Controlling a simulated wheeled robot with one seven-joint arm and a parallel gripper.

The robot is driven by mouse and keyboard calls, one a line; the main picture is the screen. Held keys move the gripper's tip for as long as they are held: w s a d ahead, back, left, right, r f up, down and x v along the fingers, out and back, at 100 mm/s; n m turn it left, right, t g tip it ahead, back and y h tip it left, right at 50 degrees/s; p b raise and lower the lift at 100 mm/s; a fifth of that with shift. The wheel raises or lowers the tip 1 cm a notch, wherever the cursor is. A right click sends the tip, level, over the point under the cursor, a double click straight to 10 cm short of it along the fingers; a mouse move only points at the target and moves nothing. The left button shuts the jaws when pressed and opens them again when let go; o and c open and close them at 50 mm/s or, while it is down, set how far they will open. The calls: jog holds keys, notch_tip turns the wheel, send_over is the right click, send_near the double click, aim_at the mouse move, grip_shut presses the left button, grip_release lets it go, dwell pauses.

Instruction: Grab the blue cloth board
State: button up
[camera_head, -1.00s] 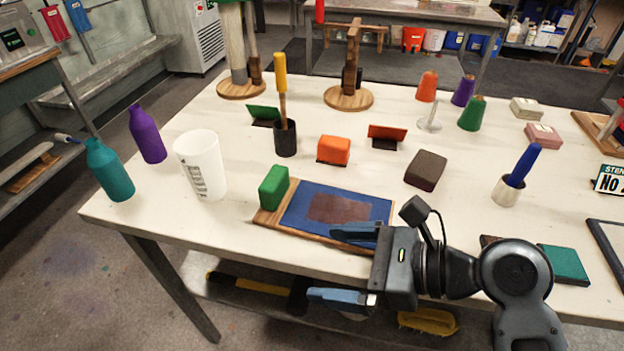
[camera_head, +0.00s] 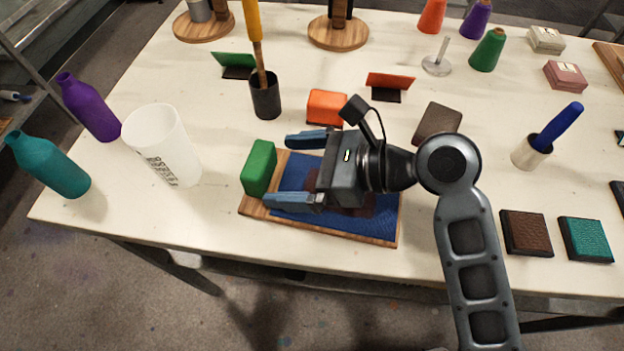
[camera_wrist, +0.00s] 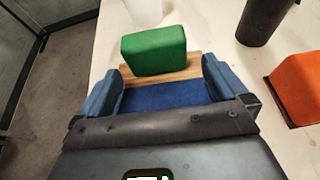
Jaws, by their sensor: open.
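The blue cloth board (camera_head: 345,226) is a wooden board with blue cloth and a dark reddish patch, lying flat near the table's front edge. A green block (camera_head: 258,168) sits at its left end. My gripper (camera_head: 296,170) is open above the board, its blue fingers pointing left toward the green block. In the wrist view, the board's blue cloth (camera_wrist: 165,97) shows between the open fingers (camera_wrist: 162,90), with the green block (camera_wrist: 154,50) just beyond. My gripper's body hides part of the board in the head view. Nothing is held.
An orange block (camera_head: 326,106) stands behind the board, with a dark block (camera_head: 437,123) to its right. A white cup (camera_head: 162,145) and a teal bottle (camera_head: 48,165) stand at left. Brown (camera_head: 526,232) and teal (camera_head: 585,239) pads lie at right.

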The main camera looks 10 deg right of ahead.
aim_at(270, 171)
jog(key=shift+x, duration=1.85)
jog(key=shift+s+r, duration=0.1)
jog(key=shift+s, duration=0.05)
jog(key=shift+a, duration=0.1)
jog(key=shift+c, duration=0.5)
jog(key=c, duration=0.9)
